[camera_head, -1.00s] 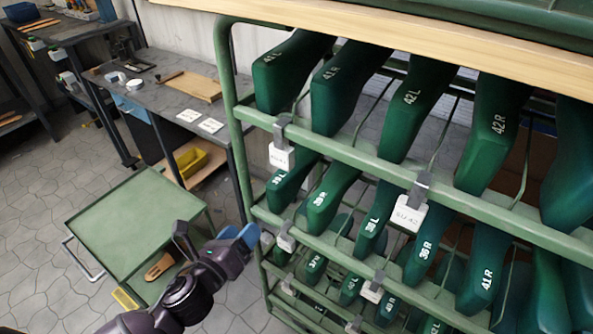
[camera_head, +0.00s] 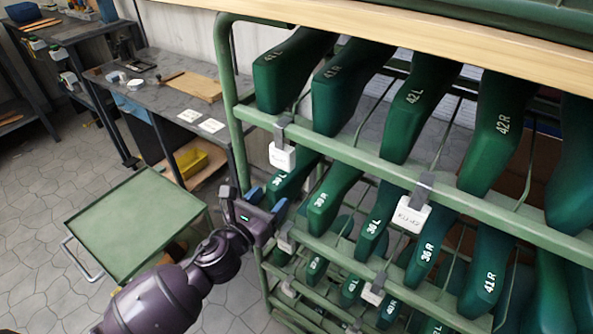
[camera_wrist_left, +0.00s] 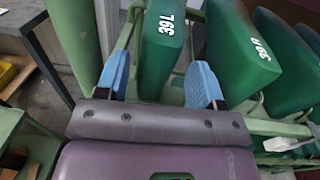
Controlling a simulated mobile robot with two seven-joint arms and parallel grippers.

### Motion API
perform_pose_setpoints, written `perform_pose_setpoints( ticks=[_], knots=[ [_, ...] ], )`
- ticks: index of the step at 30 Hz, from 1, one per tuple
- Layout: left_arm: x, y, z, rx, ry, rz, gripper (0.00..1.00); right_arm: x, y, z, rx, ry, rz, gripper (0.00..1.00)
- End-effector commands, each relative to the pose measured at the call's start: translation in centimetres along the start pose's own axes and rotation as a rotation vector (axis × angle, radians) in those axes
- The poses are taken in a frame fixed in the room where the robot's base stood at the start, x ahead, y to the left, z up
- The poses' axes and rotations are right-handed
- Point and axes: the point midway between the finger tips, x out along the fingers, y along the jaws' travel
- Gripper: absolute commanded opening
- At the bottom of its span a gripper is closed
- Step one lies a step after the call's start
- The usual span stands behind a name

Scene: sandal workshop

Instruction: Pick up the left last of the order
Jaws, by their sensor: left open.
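The rack holds green shoe lasts in rows, marked with sizes and L or R. The last that reads 39 L (camera_head: 291,181) is at the left end of the second row; it also shows in the left wrist view (camera_wrist_left: 162,50). My left gripper (camera_head: 268,199) is open in front of that last's end. In the left wrist view its blue fingers (camera_wrist_left: 160,84) stand either side of the last, with nothing clamped. The last 39 R (camera_wrist_left: 245,50) hangs just to the right. The frames do not show which size the order names. My right gripper is not in view.
The rack's green rails (camera_head: 350,157) and upright (camera_head: 228,95) stand close to the gripper, with white tags (camera_head: 283,157) clipped on. A green cart (camera_head: 135,220) is at the lower left.

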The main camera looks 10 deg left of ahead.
Motion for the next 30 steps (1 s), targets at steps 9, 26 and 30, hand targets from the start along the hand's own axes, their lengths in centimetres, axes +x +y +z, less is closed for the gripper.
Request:
perform_pose_setpoints(
  ticks=[9, 26, 30],
  knots=[
    [3.9, -0.1, 0.3, -0.001, -0.001, -0.001, 0.62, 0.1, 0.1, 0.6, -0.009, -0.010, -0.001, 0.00],
    [4.8, -0.1, 0.4, -0.001, -0.001, 0.000, 0.37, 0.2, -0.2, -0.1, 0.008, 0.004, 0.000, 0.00],
    [4.9, -0.1, 0.5, -0.001, -0.004, -0.001, 0.24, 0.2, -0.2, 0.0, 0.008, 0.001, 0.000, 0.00]
  ],
)
